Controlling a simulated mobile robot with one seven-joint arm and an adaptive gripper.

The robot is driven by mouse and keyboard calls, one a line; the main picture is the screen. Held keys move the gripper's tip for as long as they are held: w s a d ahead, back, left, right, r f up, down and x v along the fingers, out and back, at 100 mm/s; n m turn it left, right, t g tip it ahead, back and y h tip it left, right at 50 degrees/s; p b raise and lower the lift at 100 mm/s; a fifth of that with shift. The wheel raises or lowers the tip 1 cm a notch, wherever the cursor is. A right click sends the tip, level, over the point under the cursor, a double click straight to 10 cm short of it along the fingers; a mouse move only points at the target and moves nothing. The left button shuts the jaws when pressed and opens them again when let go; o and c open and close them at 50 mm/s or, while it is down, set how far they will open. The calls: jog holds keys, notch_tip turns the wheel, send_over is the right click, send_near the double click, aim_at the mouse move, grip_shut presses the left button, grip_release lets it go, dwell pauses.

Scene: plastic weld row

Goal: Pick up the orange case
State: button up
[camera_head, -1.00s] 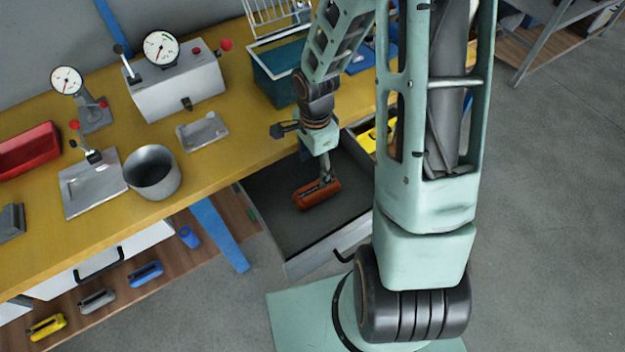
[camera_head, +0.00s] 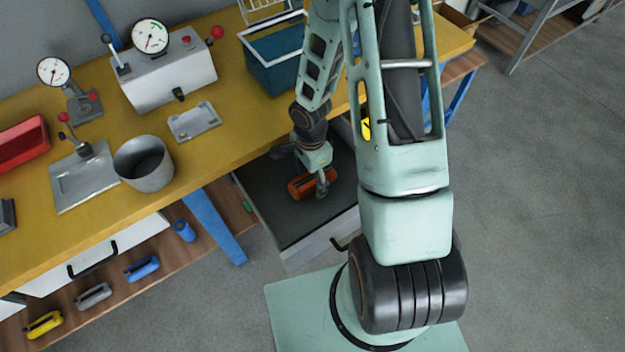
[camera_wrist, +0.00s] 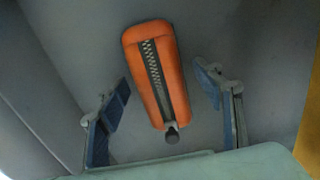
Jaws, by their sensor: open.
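The orange case (camera_head: 299,187) lies in the open drawer (camera_head: 292,233) under the yellow workbench. In the wrist view the orange case (camera_wrist: 156,75) shows a dark zipper along its middle and a dark round pull at its near end. My gripper (camera_wrist: 166,88) is open, with one blue-padded finger to each side of the case and clear gaps between. In the head view my gripper (camera_head: 322,190) is low over the drawer at the case, partly covering it. Contact with the case does not show.
The drawer sits close under the bench edge (camera_head: 230,158). On the bench are a teal basket (camera_head: 272,70), a metal cup (camera_head: 145,165) and a gauge box (camera_head: 165,75). A lower shelf holds blue (camera_head: 142,268), grey (camera_head: 93,295) and yellow (camera_head: 44,324) cases.

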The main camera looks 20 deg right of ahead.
aim_at(311, 177)
jog(key=shift+c, duration=0.4)
jog(key=c, duration=1.2)
jog(key=shift+r+p, duration=0.35)
jog(key=shift+r, duration=0.15)
notch_tip(311, 177, up, 2)
jog(key=shift+r+p, duration=0.15)
jog(key=shift+p, duration=0.6)
jog(key=s+a+r+p, duration=0.2)
jog(key=s+r+p, duration=0.1)
jog(key=s+p, duration=0.1)
jog(key=s+a+r+p, duration=0.1)
jog(key=s+r+p, duration=0.2)
jog(key=s+p, duration=0.1)
jog(key=s+a+r+p, duration=0.2)
jog(key=s+r+p, duration=0.1)
jog(key=s+p, duration=0.1)
jog(key=shift+s+a+r+p, duration=0.3)
jog(key=shift+r, duration=0.1)
